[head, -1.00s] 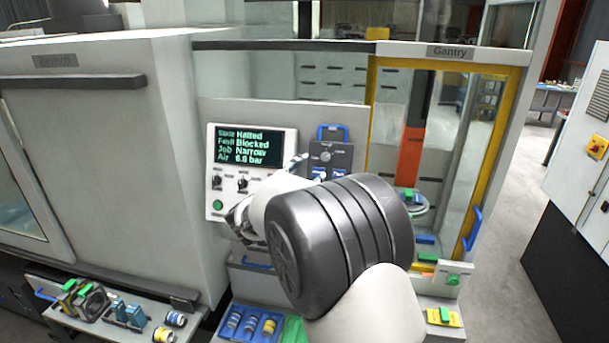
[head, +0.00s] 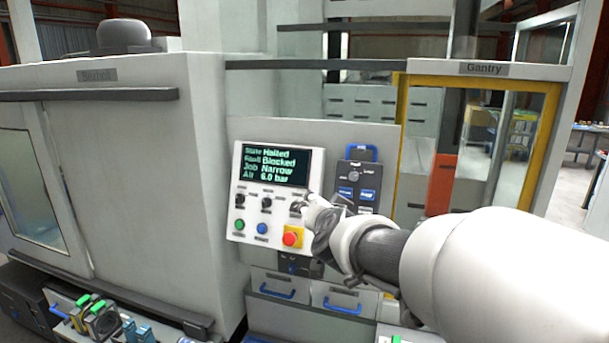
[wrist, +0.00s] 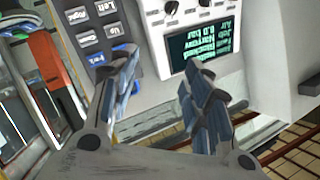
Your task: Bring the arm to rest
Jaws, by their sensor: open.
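My gripper (head: 307,203) is in front of the control panel (head: 240,172), at its lower right side. The wrist view shows the two fingers of my gripper (wrist: 165,75) spread apart with nothing between them. My white and dark arm reaches in from the lower right of the head view. The panel's screen (head: 275,165) reads halted, blocked and narrow; it shows upside down in the wrist view (wrist: 205,50). Whether the fingertips touch the panel, I cannot tell.
A red button on a yellow plate (head: 292,237) sits just below my gripper. A dark keypad (head: 355,182) is to its right. The yellow-framed gantry door (head: 402,110) stands further right. A shelf with several parts (head: 65,305) is at the lower left. Blue-handled drawers (head: 278,288) lie below the panel.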

